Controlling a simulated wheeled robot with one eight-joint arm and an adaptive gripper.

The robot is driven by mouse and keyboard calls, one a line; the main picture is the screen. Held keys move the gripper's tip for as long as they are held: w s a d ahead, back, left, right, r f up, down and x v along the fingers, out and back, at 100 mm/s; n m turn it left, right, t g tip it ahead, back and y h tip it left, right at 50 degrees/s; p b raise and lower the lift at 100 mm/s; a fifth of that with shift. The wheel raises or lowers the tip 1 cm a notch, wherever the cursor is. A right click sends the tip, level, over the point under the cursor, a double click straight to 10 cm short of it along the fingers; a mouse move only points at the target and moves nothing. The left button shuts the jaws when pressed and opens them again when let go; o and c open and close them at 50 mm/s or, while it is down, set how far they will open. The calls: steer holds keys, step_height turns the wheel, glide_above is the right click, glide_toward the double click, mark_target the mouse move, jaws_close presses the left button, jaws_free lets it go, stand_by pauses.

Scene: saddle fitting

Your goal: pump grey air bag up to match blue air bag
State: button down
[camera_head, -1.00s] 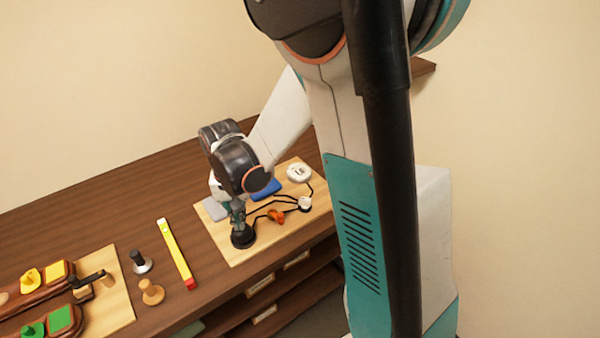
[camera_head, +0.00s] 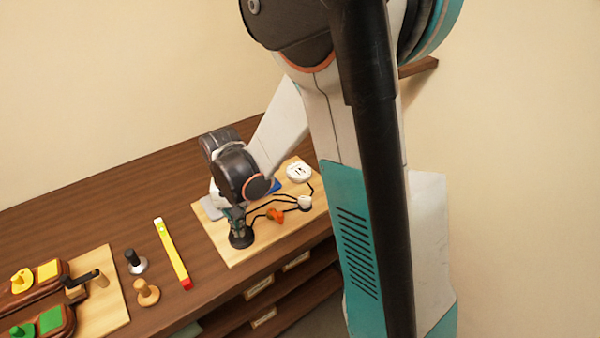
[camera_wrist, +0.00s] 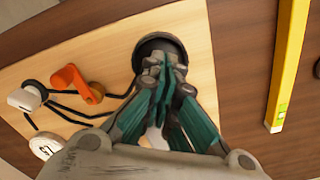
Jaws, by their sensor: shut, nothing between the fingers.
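My gripper (camera_head: 239,226) is shut and points down onto a round black pump bulb (camera_head: 241,240) at the board's front left. In the wrist view the closed fingertips (camera_wrist: 161,66) overlap the bulb (camera_wrist: 158,44), apparently touching its top. The grey air bag (camera_head: 211,211) is a flat pad at the board's back left, partly hidden by my arm. The blue air bag (camera_head: 276,186) lies right of it, mostly hidden behind my wrist. Their heights are hard to compare. An orange valve handle (camera_head: 275,215) sits right of the bulb, with black hoses around it.
A white round gauge (camera_head: 299,172) and a white knob (camera_head: 305,202) stand at the board's right. A yellow level (camera_head: 172,254) lies left of the light wooden board (camera_head: 232,258).

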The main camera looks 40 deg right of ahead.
steer(key=shift+r, duration=0.15)
steer(key=shift+r+p, duration=1.25)
steer(key=shift+r, duration=0.5)
steer(key=shift+f, duration=0.15)
steer(key=shift+f+b, duration=1.7)
steer(key=shift+f, duration=0.15)
steer(key=shift+r, duration=0.25)
steer(key=shift+r+p, duration=1.35)
steer(key=shift+r, duration=0.4)
